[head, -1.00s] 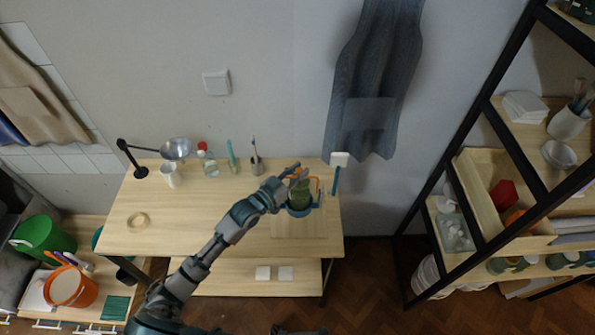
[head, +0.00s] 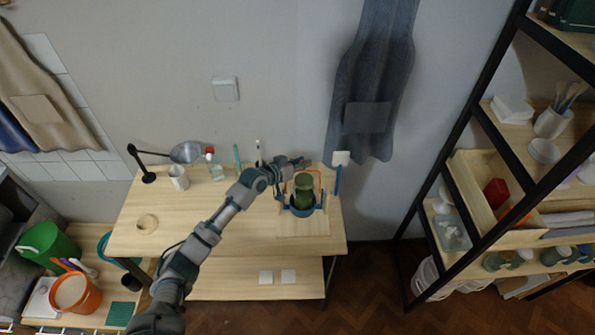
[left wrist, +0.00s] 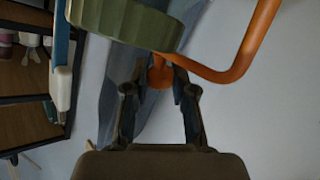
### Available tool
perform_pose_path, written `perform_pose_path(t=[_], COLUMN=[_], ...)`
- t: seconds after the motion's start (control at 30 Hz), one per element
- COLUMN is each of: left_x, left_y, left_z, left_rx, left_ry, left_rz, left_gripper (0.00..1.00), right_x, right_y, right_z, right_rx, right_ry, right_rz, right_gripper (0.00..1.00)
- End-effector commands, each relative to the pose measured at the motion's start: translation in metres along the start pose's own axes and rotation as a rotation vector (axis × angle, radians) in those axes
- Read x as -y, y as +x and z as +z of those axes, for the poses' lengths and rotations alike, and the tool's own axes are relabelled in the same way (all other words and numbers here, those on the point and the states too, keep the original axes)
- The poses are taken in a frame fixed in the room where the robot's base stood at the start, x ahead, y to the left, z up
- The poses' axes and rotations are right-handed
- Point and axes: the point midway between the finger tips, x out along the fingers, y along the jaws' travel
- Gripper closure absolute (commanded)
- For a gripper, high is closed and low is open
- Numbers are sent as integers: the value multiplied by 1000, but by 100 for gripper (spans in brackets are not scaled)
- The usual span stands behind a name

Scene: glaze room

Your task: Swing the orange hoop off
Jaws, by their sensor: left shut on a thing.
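The orange hoop (head: 319,182) stands around a dark green jar (head: 304,187), which sits in a blue base (head: 302,211) on a board on the table. My left gripper (head: 302,162) is at the hoop's top, just behind the jar in the picture. In the left wrist view the hoop (left wrist: 238,70) is a bent orange rod with a knob between my left fingers (left wrist: 160,82), which are shut on it. The jar's ribbed edge (left wrist: 125,22) shows close by there. My right gripper is not in view.
A blue post with a white top (head: 340,158) stands just right of the hoop. A grey apron (head: 368,115) hangs behind. The table's front left is clear.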

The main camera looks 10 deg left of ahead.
Motion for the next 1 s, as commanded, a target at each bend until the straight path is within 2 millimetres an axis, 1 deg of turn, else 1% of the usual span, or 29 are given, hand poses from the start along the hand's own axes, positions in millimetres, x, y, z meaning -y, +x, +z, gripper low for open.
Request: perform_pose_path(t=[0.03,0.1,0.3,0.57,0.63,1.0], left_x=[0,5,19,31,33,40], left_y=[5,11,26,39,41,46], left_z=[-6,-5,0,9,12,18], left_rx=[23,68,193,320,324,321], left_ry=[-31,-78,-204,-332,-335,-330], left_rz=[6,7,9,11,12,9], left_gripper=[100,100,100,100,100,100], right_x=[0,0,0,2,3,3], right_y=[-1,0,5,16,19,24], right_z=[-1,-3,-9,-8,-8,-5], right_rx=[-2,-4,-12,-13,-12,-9], right_ry=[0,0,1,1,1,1], right_rz=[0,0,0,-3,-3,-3], right_gripper=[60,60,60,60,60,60])
